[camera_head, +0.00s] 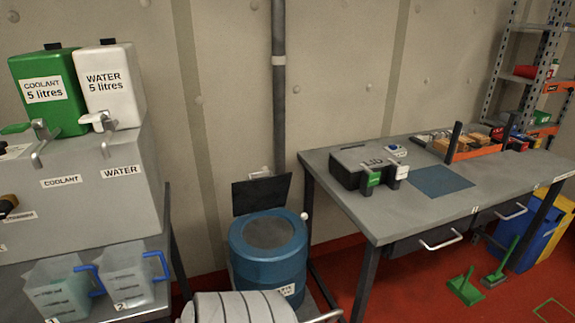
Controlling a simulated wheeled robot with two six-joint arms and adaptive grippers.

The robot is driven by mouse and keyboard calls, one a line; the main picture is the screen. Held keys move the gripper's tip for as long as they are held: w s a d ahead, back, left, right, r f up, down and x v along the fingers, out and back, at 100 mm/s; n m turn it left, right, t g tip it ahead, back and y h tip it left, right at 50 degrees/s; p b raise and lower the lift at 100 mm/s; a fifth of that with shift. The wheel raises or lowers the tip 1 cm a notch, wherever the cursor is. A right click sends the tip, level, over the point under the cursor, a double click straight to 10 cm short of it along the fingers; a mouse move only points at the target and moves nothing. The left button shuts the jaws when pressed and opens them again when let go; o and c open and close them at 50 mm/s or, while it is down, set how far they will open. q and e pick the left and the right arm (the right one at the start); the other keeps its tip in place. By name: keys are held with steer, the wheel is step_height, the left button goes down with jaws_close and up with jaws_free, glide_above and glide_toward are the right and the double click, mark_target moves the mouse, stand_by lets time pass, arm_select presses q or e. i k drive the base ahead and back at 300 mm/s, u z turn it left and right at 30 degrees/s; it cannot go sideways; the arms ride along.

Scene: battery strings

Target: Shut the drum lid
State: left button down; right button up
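A blue drum (265,262) stands on the floor between the left bench and the workbench. Its top has a blue rim around a grey middle (270,232). A dark rectangular panel (262,194), which looks like the drum lid, stands raised at the back of the drum, close to the wall. I cannot make out its hinge. A small white knob (304,215) shows at the drum's right side. Neither of my grippers is in view.
A workbench (330,210) stands to the right, with a black box labelled LID (365,166) on it. Coolant and water containers (108,85) and jugs (125,277) are at the left. A pale ribbed shape (240,308) covers the drum's lower front. A pipe (279,110) runs behind.

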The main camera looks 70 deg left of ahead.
mark_target(258, 195)
steer(key=u, duration=0.35)
steer(key=i, duration=0.9)
steer(key=u, duration=0.75)
